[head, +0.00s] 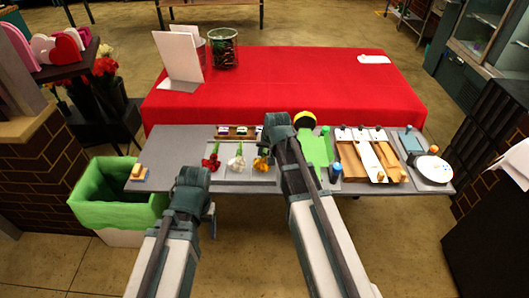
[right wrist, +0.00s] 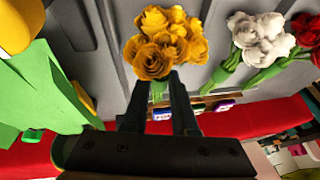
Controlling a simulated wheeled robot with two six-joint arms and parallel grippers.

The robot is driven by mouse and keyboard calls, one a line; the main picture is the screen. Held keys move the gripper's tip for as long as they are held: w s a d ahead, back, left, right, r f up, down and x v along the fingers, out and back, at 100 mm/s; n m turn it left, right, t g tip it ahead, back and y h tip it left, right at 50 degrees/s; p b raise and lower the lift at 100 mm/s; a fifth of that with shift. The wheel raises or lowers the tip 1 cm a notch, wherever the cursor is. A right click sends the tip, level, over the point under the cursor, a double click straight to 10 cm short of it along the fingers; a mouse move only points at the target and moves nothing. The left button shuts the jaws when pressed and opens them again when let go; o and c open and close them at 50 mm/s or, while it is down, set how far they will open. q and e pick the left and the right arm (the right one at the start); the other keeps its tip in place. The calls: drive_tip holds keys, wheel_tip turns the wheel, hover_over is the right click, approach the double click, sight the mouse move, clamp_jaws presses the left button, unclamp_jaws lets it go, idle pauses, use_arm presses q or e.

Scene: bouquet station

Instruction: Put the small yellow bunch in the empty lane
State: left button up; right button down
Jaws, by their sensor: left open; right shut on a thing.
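The small yellow bunch (right wrist: 165,42) has several orange-yellow blooms on a green stem. My right gripper (right wrist: 160,98) is shut on its stem in the right wrist view. In the head view the yellow blooms (head: 261,163) show just left of my right arm, which hides the fingers. The white bunch (head: 237,163) and red bunch (head: 211,161) lie in lanes of the grey tray (head: 233,180), left of the yellow one. I cannot clearly tell which lane is empty. My left gripper (head: 209,222) is open and empty in front of the table edge.
A green mat (head: 318,150) lies right of my right arm, with a dark blue-capped canister (head: 335,172) near it. Wooden and white boards (head: 370,158) and a white plate (head: 433,168) lie further right. A green-lined bin (head: 115,190) stands at the left.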

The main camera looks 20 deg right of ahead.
drive_tip(key=shift+f, duration=0.1)
idle(0.3)
drive_tip(key=shift+c, duration=1.1)
unclamp_jaws()
wheel_tip(320, 180, up, 7)
drive_tip(key=p, duration=0.7)
idle(0.4)
